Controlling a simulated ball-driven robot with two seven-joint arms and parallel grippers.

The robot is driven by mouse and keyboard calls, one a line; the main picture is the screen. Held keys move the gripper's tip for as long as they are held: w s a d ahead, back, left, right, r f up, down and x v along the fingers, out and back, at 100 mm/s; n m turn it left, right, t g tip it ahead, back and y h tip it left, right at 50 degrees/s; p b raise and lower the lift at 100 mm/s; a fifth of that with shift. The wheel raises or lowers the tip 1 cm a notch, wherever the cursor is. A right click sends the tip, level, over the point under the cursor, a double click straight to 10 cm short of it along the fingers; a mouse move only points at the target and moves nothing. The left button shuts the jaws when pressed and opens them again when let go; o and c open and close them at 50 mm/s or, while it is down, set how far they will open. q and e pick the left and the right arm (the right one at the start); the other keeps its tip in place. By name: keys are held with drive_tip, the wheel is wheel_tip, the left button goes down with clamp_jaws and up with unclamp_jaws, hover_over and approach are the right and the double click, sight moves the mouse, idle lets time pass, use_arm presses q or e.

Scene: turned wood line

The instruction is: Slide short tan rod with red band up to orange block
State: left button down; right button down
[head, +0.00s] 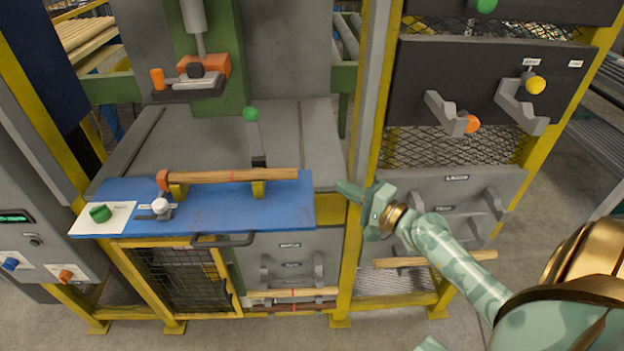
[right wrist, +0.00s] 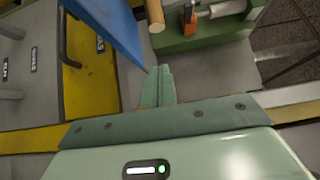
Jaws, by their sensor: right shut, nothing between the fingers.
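The short tan rod (head: 232,176) lies level across two yellow supports on the blue board, with a faint red band near its middle. Its left end appears to meet the orange block (head: 163,180); I cannot tell whether they touch. My right gripper (head: 347,190) is shut and empty, just right of the board and apart from the rod's right end. In the right wrist view the shut fingers (right wrist: 158,84) point toward the rod's end (right wrist: 155,17), with a gap between. The orange block is hidden there. My left gripper is not in view.
The blue board (head: 285,212) also holds a white-knobbed clamp (head: 160,207) and a green knob (head: 100,212) on a white card. A green-knobbed lever (head: 251,116) stands behind the rod. A yellow post (head: 352,240) rises close to my right gripper. More rods lie on lower racks.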

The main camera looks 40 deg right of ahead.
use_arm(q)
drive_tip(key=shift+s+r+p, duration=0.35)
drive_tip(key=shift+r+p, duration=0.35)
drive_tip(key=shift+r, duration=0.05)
use_arm(e)
drive_tip(key=shift+w+a, duration=0.75)
drive_tip(key=shift+w, duration=0.45)
drive_tip(key=shift+w+a, duration=0.8)
drive_tip(key=shift+w, duration=0.4)
drive_tip(key=shift+w+a, duration=0.75)
drive_tip(key=shift+w, duration=0.45)
drive_tip(key=shift+w+a, duration=0.35)
drive_tip(key=shift+a, duration=0.25)
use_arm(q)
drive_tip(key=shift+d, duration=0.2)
use_arm(e)
drive_tip(key=shift+a, duration=0.15)
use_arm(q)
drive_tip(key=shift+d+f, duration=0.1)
